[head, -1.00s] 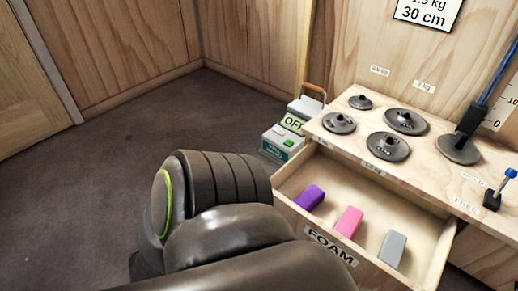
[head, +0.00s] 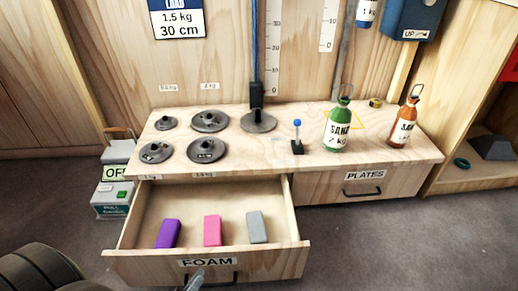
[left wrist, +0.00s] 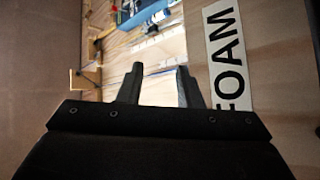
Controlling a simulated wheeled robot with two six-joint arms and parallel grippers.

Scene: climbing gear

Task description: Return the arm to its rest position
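My left arm (head: 38,272) shows as dark rounded links at the lower left of the head view. A grey tip of my left gripper (head: 195,281) shows at the bottom edge, in front of the open foam drawer (head: 128,262) and by its dark handle (head: 222,279). In the left wrist view my left gripper (left wrist: 160,82) has its two dark fingers apart, with a bright gap between them. The FOAM label (left wrist: 228,50) is close on the right there. Whether a finger touches the drawer or handle I cannot tell. My right gripper is not in view.
The drawer holds a purple block (head: 168,233), a pink block (head: 212,230) and a grey block (head: 257,227). Several dark weight discs, a blue-knobbed lever (head: 297,138), a green bottle (head: 338,130) and a brown bottle (head: 405,126) stand on the bench. Carpet (head: 400,240) at the right is clear.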

